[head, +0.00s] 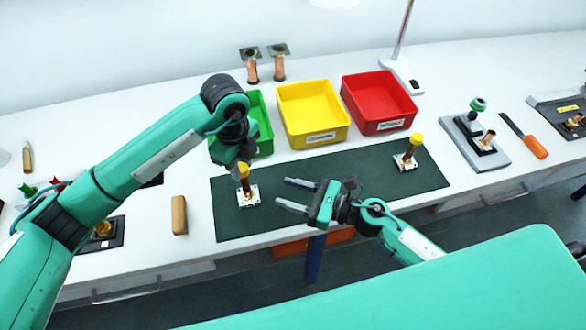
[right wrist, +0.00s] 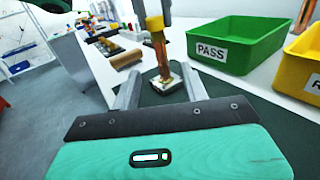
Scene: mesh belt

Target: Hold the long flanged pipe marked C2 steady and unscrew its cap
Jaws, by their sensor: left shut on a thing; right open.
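A copper pipe (head: 245,186) with a square pale flange (head: 250,200) stands upright on the left part of the dark green mat, its yellow cap on top. No C2 mark is legible. My left gripper (head: 241,163) comes down from above and is shut on the cap (right wrist: 155,24), its fingers on either side in the right wrist view. My right gripper (head: 284,192) is open and empty, low to the right of the pipe, fingers pointing at it. In the right wrist view the pipe (right wrist: 161,52) and flange (right wrist: 167,80) appear beyond and between the fingertips.
A second capped, flanged pipe (head: 406,158) stands at the mat's (head: 335,173) right end. Green (head: 262,120), yellow (head: 312,112) and red (head: 380,100) bins line the back. A tan block (head: 179,215) lies left of the mat. The mat between the pipes is clear.

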